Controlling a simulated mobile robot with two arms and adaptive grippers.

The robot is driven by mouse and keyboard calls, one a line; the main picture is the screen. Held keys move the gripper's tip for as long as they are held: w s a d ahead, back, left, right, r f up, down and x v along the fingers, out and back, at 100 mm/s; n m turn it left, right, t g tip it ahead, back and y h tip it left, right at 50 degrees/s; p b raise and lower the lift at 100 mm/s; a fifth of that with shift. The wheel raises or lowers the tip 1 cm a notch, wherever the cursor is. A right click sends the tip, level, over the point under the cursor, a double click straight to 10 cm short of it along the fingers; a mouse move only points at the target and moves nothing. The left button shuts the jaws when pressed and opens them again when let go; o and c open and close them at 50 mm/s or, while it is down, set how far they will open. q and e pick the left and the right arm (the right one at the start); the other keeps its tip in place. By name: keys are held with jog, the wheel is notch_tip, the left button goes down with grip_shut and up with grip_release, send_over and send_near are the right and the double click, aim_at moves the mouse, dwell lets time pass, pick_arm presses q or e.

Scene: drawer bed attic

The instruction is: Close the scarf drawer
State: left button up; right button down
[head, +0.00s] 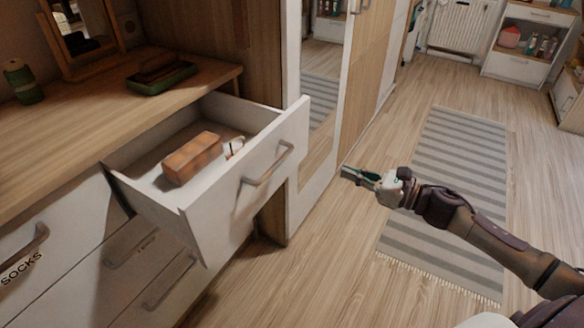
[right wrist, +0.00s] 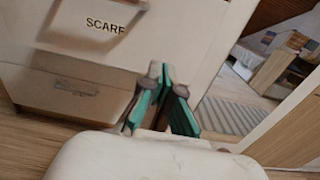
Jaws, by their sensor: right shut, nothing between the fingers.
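The scarf drawer (head: 230,190) is pulled well out of the wooden-topped dresser in the head view. Its white front carries a metal bar handle (head: 267,164). A brown block-like item (head: 193,158) and a small white item (head: 234,148) lie inside. In the right wrist view a white front (right wrist: 170,30) reads SCARF, with part of a handle at the top edge. My right gripper (head: 345,172) is shut and empty, to the right of the drawer front and apart from it. Its teal fingers (right wrist: 163,80) show in the right wrist view. My left gripper is not in view.
A socks drawer (head: 50,250) and lower drawers (head: 150,262) stay in the dresser. A green tray (head: 162,80), a mirror (head: 85,35) and a green jar (head: 22,82) stand on top. A mirrored wardrobe (head: 350,90) stands behind. A striped rug (head: 450,180) lies on open floor.

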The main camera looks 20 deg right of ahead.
aim_at(298, 153)
jog(key=x, duration=1.4)
jog(key=shift+w+a+r, duration=0.1)
